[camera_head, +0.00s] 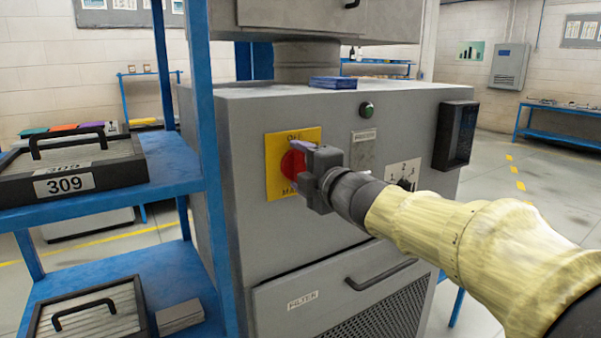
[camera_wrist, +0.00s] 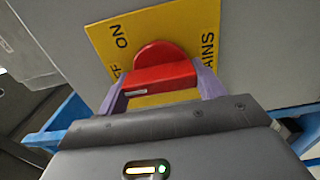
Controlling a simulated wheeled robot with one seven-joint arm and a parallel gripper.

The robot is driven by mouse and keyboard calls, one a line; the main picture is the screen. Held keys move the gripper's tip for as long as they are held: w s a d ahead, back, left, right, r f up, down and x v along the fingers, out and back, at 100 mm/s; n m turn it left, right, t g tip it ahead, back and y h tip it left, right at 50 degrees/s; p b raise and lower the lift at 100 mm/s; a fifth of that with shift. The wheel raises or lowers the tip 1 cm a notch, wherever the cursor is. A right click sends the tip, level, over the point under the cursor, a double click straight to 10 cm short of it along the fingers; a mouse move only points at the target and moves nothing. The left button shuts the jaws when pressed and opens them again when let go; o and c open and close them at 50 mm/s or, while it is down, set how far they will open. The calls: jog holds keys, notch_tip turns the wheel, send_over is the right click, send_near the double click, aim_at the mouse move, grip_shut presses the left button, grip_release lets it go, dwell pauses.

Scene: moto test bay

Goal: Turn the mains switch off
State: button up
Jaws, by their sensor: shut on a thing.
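The mains switch is a red rotary knob (camera_head: 291,165) on a square yellow plate (camera_head: 280,188), on the front of a grey cabinet. In the wrist view, ON, part of OFF and MAINS show around the red knob (camera_wrist: 160,74). My gripper (camera_head: 308,166) reaches in from the right, and its purple fingers (camera_wrist: 162,92) are shut on both sides of the knob's raised grip. The gripper covers part of the knob and plate in the head view. I cannot tell which mark the knob points to.
A blue rack (camera_head: 208,150) with black cases (camera_head: 75,170) stands close left of the cabinet (camera_head: 325,240). Right of the switch are a green button (camera_head: 366,110), a numbered dial (camera_head: 405,183) and a black box (camera_head: 455,135). A drawer handle (camera_head: 382,275) juts out below.

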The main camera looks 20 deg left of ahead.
dwell(0.3)
jog(key=o, duration=1)
jog(key=shift+s+d, duration=0.1)
jog(key=v, duration=1.7)
jog(key=shift+d+p, duration=0.15)
jog(key=shift+p, duration=0.25)
